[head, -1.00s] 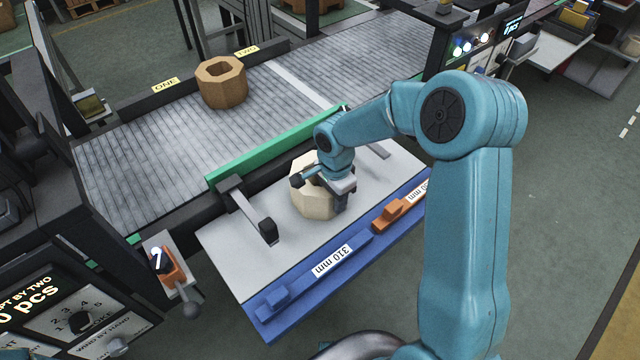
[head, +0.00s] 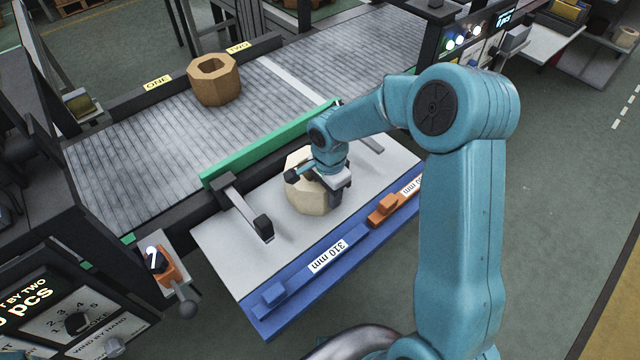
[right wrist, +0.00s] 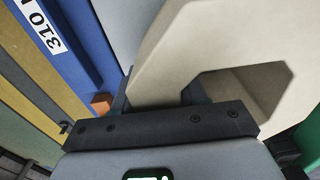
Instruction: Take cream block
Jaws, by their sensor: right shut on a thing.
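The cream block (head: 310,198) is an octagonal ring with a hole. In the head view it stands on the grey plate beside the conveyor, partly hidden behind my right gripper (head: 332,190). In the right wrist view the cream block (right wrist: 215,50) fills the upper right, its opening facing the camera. My right gripper (right wrist: 165,95) is shut on the block's wall, at the side toward the blue strip. I cannot tell whether the block is clear of the plate. My left gripper is not in view.
A brown octagonal ring (head: 214,82) stands on the roller conveyor (head: 150,135). A green rail (head: 270,145) runs between conveyor and plate (head: 225,250). A blue strip (head: 290,290) with an orange slider (head: 386,208) edges the plate's front.

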